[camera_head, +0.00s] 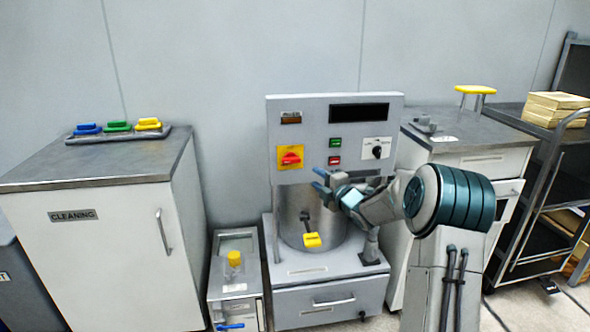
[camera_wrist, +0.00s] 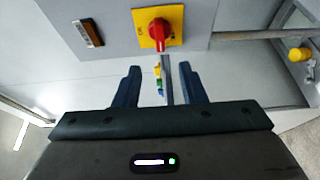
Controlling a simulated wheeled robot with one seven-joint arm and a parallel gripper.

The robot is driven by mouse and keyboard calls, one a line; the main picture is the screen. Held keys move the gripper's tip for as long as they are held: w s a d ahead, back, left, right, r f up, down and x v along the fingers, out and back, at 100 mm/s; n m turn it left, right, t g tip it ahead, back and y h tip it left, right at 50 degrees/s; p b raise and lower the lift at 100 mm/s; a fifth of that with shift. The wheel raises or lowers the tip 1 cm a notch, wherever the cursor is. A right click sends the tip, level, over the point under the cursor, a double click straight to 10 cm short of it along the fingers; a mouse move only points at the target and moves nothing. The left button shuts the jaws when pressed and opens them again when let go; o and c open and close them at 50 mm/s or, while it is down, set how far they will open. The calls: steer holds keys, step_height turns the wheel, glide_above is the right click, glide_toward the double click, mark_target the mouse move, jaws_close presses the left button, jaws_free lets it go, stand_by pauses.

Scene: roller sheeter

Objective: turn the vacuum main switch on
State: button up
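The main switch is a red rotary knob (camera_head: 290,158) on a yellow square plate (camera_head: 283,150), at the left of the grey machine's upper panel. In the wrist view the red knob (camera_wrist: 159,31) on its yellow plate (camera_wrist: 174,15) lies straight ahead of the fingers, its grip pointing along the picture's vertical. My gripper (camera_head: 318,178) is in front of the panel, to the right of and below the knob in the head view. In the wrist view my gripper (camera_wrist: 159,68) has its two dark fingers apart with nothing between them. It does not touch the knob.
The panel also holds a green button (camera_head: 335,142), a red button (camera_head: 334,160), a black selector (camera_head: 377,152) and a dark display (camera_head: 359,112). A steel drum (camera_head: 290,222) with a yellow-handled lever (camera_head: 312,240) sits below. A cleaning cabinet (camera_head: 100,250) stands left.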

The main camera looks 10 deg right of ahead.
mark_target(293, 162)
steer(key=p+x, duration=0.1)
steer(key=x, duration=1.2)
steer(key=shift+w+a, duration=0.2)
steer(key=shift+w, duration=0.05)
jaws_close()
